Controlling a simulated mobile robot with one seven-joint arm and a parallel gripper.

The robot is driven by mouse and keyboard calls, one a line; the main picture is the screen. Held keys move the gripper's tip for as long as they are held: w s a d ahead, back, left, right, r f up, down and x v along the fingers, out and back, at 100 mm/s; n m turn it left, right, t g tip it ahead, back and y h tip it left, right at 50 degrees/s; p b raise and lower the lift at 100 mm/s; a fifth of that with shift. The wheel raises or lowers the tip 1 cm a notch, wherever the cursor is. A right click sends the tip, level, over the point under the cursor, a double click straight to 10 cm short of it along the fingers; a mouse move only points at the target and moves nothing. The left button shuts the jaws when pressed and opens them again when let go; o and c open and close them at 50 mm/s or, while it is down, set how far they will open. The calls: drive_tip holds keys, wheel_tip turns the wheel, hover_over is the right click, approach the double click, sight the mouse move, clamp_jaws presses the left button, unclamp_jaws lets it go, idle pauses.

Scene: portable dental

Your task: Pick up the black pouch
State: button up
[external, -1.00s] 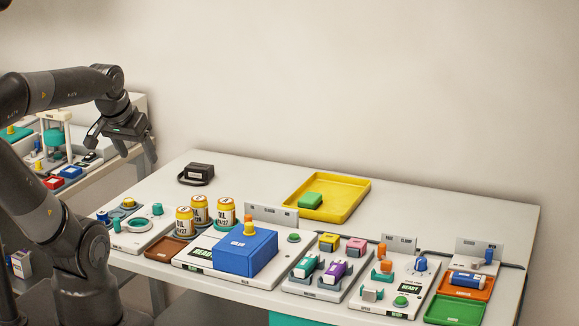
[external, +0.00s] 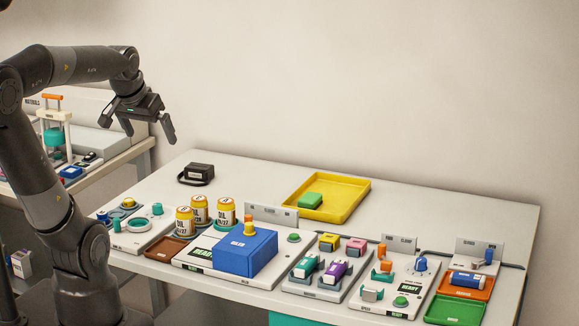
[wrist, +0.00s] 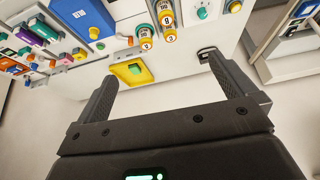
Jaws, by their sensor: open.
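The black pouch (external: 196,174) lies near the back left corner of the white table, with a black strap loop at its front. In the wrist view the pouch (wrist: 206,54) shows small beside the right finger's tip. My gripper (external: 150,138) is open and empty, in the air above and to the left of the pouch, well apart from it. In the wrist view the two fingers of my gripper (wrist: 165,80) stand wide apart with nothing between them but the distant table and wall.
A yellow tray (external: 354,203) with a green block (external: 310,200) lies right of the pouch. Yellow cans (external: 200,208), a blue box (external: 245,254) and several device panels fill the table's front. The surface between pouch and tray is clear. A second table stands at the left.

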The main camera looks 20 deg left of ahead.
drive_tip(key=w+a, duration=0.3)
drive_tip(key=w, duration=1.2)
hover_over(198, 166)
drive_tip(key=s, duration=0.5)
wheel_tip(198, 166, down, 21)
drive_tip(key=x, duration=0.6)
drive_tip(key=shift+w+d, duration=0.2)
drive_tip(key=shift+d, duration=0.1)
drive_tip(key=x, duration=0.3)
drive_tip(key=shift+a+f, duration=0.35)
drive_tip(key=shift+f, duration=0.15)
drive_tip(key=shift+w+f, duration=0.4)
drive_tip(key=shift+f, duration=0.2)
drive_tip(key=shift+c, duration=0.4)
